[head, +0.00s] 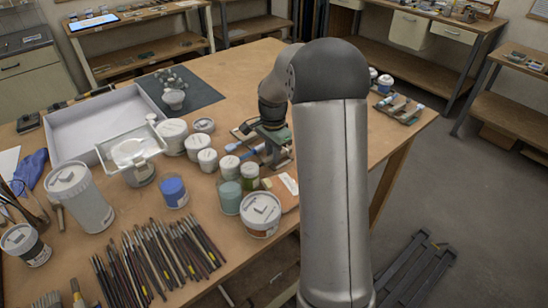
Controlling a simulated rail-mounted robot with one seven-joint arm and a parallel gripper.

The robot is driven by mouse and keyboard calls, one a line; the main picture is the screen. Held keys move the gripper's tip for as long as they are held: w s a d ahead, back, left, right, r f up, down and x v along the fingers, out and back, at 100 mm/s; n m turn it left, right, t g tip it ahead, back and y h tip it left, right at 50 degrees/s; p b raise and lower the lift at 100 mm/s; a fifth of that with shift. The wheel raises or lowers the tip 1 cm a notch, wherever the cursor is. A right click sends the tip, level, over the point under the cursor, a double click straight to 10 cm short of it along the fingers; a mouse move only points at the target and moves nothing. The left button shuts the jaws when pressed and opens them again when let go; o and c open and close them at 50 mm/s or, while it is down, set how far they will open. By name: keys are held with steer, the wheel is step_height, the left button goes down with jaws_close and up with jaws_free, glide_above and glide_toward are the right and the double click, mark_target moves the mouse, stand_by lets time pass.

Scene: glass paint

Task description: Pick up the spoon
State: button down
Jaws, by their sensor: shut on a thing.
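My gripper (276,143) is low over the table, just behind the small jars and partly hidden by my own arm. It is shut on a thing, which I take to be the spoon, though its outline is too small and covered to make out. Thin blue-handled tools (250,153) lie by the gripper, just left of the fingers. I cannot tell which of them, if any, is the spoon.
Jars (260,214) with white lids crowd the front and left of my gripper. A blue pot (174,191), a white tray (75,125), a tall white container (80,198) and several brushes (150,262) fill the left. The wooden table (330,213) has bare room at the back.

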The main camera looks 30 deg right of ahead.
steer(key=shift+r, duration=0.15)
step_height(320, 180, up, 10)
steer(key=b, duration=0.1)
steer(key=shift+b, duration=0.35)
steer(key=shift+a, duration=0.1)
stand_by(0.9)
